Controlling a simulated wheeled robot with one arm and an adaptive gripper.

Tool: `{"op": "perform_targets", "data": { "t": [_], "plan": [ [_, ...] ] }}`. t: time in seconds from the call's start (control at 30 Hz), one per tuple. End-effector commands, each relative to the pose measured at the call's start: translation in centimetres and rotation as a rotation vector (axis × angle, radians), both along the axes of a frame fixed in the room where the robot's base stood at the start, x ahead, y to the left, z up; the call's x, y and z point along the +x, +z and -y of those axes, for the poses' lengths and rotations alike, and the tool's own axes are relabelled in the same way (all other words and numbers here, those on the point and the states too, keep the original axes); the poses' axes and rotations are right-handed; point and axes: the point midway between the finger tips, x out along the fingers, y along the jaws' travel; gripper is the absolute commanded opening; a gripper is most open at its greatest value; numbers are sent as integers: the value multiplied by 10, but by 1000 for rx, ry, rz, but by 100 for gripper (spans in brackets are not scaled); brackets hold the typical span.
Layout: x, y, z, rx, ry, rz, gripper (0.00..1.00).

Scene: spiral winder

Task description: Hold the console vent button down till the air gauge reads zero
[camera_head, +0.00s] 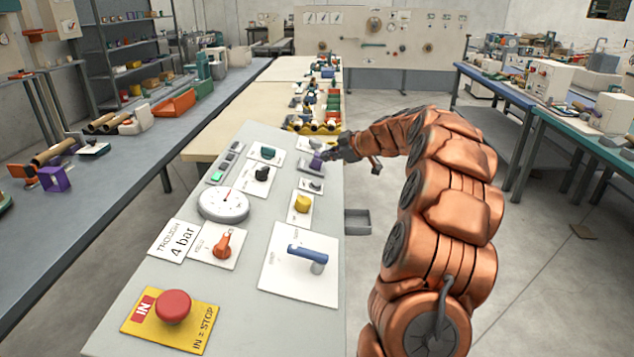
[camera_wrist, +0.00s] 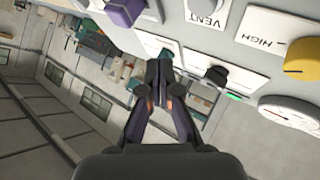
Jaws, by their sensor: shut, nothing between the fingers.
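The sloped grey console (camera_head: 150,285) carries a white round air gauge (camera_head: 222,204) with a red needle; its reading is too small to tell. A small grey vent control (camera_head: 316,185) sits on a white plate between the yellow knob and the purple knob. In the wrist view the plate lettered VENT (camera_wrist: 206,24) is at the top edge, and the control on it is cut off. My gripper (camera_head: 327,156) is shut and empty at the console's far right, by the purple knob (camera_head: 316,161). In the wrist view its fingers (camera_wrist: 159,66) point past VENT.
A yellow knob (camera_head: 302,203), a blue lever (camera_head: 308,255), an orange knob (camera_head: 223,244) and a red stop button (camera_head: 173,306) stand up from the console. A grey tray (camera_head: 358,221) is to the right. Benches with goods line both sides; open floor lies right of the console.

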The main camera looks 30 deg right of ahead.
Motion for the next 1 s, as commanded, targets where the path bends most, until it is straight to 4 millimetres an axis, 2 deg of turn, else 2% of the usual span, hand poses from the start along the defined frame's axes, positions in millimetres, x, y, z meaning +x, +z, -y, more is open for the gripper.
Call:
{"op": "perform_targets", "data": {
  "t": [0.27, 0.3, 0.4, 0.63, 1.0],
  "plan": [
    [6, -31, -9, 3, 0, -2, 0],
    [7, -40, -10, 0, 1, -1, 0],
    [9, -47, -11, -2, 1, 2, 0],
    [11, -56, -14, 0, 1, 1, 0],
    [11, -57, -15, 0, 0, 0, 0]
  ]
}}
